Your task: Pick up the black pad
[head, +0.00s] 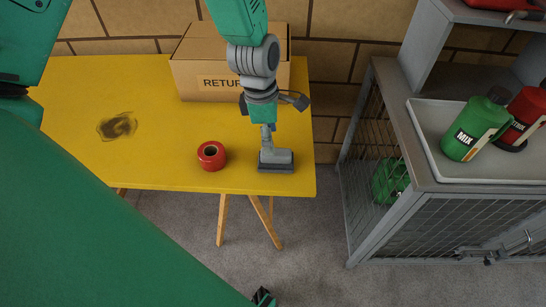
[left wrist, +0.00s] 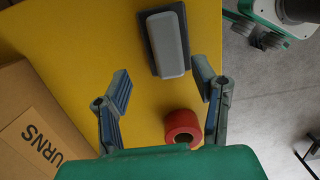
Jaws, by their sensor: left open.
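The black pad (head: 276,169) lies near the front right corner of the yellow table (head: 160,176), with a grey block on top of it. It also shows in the left wrist view (left wrist: 155,52), where the grey block covers most of it and a dark rim shows. My left gripper (head: 267,132) is above the table and partly in front of the block in the head view. Its jaws (left wrist: 163,80) are apart with nothing between the tips. The pad lies beyond the tips in the left wrist view.
A red tape roll (head: 211,155) lies left of the pad, close to my left gripper. A cardboard box (head: 205,78) stands behind. A grey cage cabinet (head: 400,165) with a tray (head: 470,178) of bottles is to the right. The table's middle is clear.

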